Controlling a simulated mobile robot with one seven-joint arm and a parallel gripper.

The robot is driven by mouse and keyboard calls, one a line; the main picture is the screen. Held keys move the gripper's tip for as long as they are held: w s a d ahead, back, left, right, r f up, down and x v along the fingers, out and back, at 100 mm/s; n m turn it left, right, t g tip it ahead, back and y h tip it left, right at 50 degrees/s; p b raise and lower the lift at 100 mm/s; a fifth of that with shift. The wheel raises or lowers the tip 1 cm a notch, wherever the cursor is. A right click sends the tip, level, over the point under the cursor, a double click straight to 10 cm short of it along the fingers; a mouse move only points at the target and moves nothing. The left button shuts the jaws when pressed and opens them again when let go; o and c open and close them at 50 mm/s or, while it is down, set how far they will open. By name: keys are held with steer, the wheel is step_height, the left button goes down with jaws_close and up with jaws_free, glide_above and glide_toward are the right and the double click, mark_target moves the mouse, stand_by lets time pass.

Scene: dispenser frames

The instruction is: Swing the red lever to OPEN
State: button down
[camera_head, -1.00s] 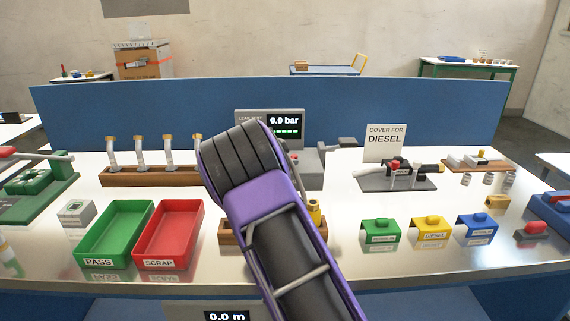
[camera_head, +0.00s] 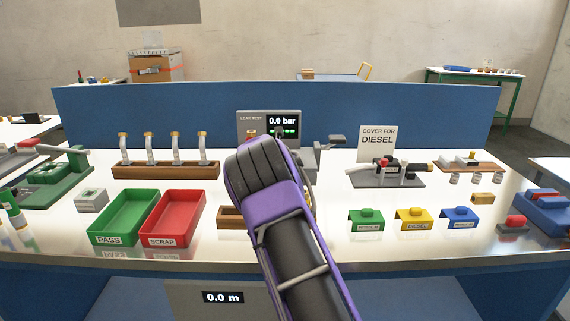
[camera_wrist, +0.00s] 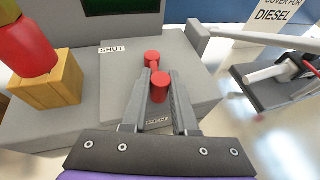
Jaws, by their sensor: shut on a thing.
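The red lever (camera_wrist: 160,88) stands on the grey leak test unit (camera_wrist: 195,52), with a red pivot end behind its knob. In the wrist view my gripper (camera_wrist: 160,92) has one finger on each side of the red knob and is shut on it. A SHUT label (camera_wrist: 113,49) lies to the left behind the lever. An OPEN label (camera_wrist: 157,121) lies in front of the knob, between the fingers. The lever points roughly toward the OPEN label. In the head view my arm hides the lever; the leak test display (camera_head: 284,122) reads 0.0 bar.
A yellow block with a red part (camera_wrist: 45,82) stands left of the lever. A grey arm-like bar (camera_wrist: 240,38) is to the right. Green PASS (camera_head: 130,219) and red SCRAP (camera_head: 172,219) trays sit at left; coloured covers (camera_head: 415,219) at right.

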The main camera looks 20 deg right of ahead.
steer(key=shift+s+d+b, duration=0.2)
steer(key=shift+d+b, duration=0.2)
steer(key=shift+d, duration=0.35)
steer(key=c, duration=0.8)
jaws_free()
steer(key=shift+o, duration=0.5)
steer(key=shift+w+a, duration=0.1)
steer(key=shift+a, duration=0.05)
steer(key=shift+a, duration=0.1)
steer(key=shift+a, duration=0.1)
steer(key=shift+s+a+r, duration=0.1)
steer(key=shift+s+a, duration=0.05)
steer(key=shift+s, duration=0.05)
steer(key=d+b+v, duration=0.1)
steer(key=v, duration=1.5)
steer(key=shift+s+a+r+b, duration=0.2)
steer(key=shift+s+b, duration=0.15)
steer(key=shift+s, duration=0.15)
